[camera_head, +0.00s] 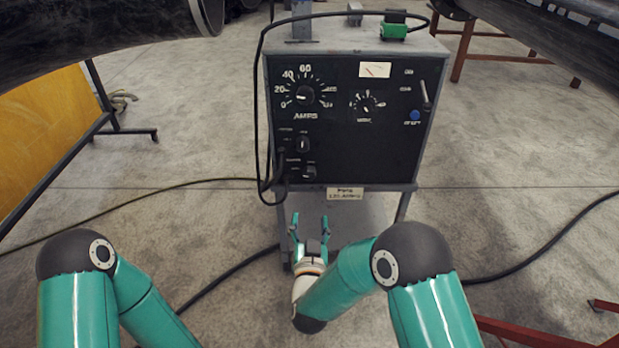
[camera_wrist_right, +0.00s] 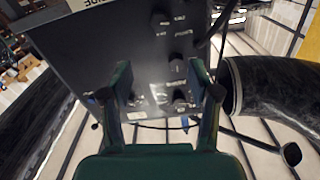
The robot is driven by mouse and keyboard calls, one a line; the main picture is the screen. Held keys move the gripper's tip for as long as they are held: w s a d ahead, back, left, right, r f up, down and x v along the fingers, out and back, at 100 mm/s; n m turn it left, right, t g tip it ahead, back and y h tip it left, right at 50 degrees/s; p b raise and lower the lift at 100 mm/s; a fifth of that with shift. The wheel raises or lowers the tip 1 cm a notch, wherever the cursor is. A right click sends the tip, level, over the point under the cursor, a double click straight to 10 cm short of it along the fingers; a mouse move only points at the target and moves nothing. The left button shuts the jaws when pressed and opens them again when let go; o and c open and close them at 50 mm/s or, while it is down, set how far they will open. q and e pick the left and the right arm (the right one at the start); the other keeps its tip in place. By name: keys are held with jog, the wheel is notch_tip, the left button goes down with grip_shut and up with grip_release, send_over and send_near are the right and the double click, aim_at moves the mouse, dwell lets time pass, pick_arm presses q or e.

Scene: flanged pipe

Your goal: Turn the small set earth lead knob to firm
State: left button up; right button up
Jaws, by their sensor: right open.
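A grey welding set with a black front panel (camera_head: 350,125) stands in front of me. Two small black knobs sit at the panel's lower left, an upper one (camera_head: 303,144) and a lower one (camera_head: 309,172). Their labels are too small to read, so I cannot tell which is the earth lead knob or its setting. My right gripper (camera_head: 310,224) is open and empty, below the panel's bottom edge and apart from both knobs. In the right wrist view its open fingers (camera_wrist_right: 161,82) frame part of the panel. My left gripper is out of view.
A large AMPS dial (camera_head: 305,96) and a smaller dial (camera_head: 366,104) are higher on the panel. A black cable (camera_head: 263,110) hangs down the panel's left side. Dark pipes (camera_head: 100,40) cross the upper corners. Floor beside the set is mostly clear, with cables.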

aim_at(310, 176)
jog(key=w+b, duration=0.3)
jog(key=w, duration=1.3)
jog(key=shift+w, duration=0.35)
jog(key=c, duration=1.2)
jog(key=shift+o, duration=0.2)
jog(key=shift+b, duration=0.35)
